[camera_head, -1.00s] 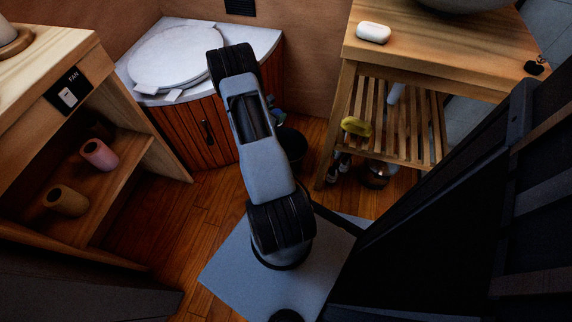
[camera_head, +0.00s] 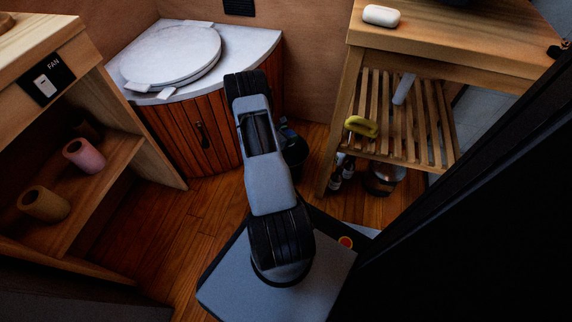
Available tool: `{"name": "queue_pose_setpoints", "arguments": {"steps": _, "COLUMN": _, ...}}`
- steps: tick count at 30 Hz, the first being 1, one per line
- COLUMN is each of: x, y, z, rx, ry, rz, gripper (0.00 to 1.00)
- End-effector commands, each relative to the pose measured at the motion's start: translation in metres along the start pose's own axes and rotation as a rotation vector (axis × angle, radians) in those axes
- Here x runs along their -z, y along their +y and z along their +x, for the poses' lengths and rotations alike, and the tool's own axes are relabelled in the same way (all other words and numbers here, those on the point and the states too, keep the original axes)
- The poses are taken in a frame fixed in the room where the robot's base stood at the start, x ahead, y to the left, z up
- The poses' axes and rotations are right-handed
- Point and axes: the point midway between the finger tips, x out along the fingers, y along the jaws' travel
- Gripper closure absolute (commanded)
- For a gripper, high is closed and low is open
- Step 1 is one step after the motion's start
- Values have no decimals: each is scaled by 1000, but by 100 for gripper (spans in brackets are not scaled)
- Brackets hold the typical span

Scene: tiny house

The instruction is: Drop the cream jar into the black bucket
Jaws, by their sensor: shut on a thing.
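The black bucket (camera_head: 296,158) stands on the wood floor right of the curved slatted cabinet, partly hidden behind my arm. My gripper (camera_head: 287,131) shows only as a small blue-grey and dark part beside my arm, at the bucket's upper edge in the picture. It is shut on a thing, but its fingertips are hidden. I cannot make out the cream jar in this view; my arm covers the place where my gripper holds. I cannot tell how high my gripper is over the bucket.
The curved cabinet (camera_head: 190,135) with a white lid stands behind left. A wooden bench (camera_head: 440,48) at right holds a white soap bar (camera_head: 381,16) and, on its slatted shelf, a yellow-green item (camera_head: 362,126). Bottles (camera_head: 342,172) stand below. Left shelves (camera_head: 95,190) hold rolled towels.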

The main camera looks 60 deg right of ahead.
Motion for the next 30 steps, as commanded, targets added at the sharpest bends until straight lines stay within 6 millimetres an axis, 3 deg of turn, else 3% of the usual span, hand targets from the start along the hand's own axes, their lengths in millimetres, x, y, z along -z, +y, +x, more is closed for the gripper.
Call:
{"name": "queue_pose_setpoints", "arguments": {"steps": 3, "x": 9, "y": 0, "z": 4, "rx": -1, "ry": -1, "rz": 1, "gripper": 73}}
{"name": "queue_pose_setpoints", "arguments": {"steps": 11, "x": 9, "y": 0, "z": 4, "rx": -1, "ry": -1, "rz": 0, "gripper": 73}}
{"name": "queue_pose_setpoints", "arguments": {"steps": 12, "x": 9, "y": 0, "z": 4, "rx": -1, "ry": -1, "rz": 0, "gripper": 44}}
{"name": "queue_pose_setpoints", "arguments": {"steps": 21, "x": 9, "y": 0, "z": 4, "rx": 0, "ry": -1, "rz": 0, "gripper": 15}}
{"name": "queue_pose_setpoints", "arguments": {"steps": 30, "x": 8, "y": 0, "z": 0, "rx": -1, "ry": 0, "rz": -1, "gripper": 15}}
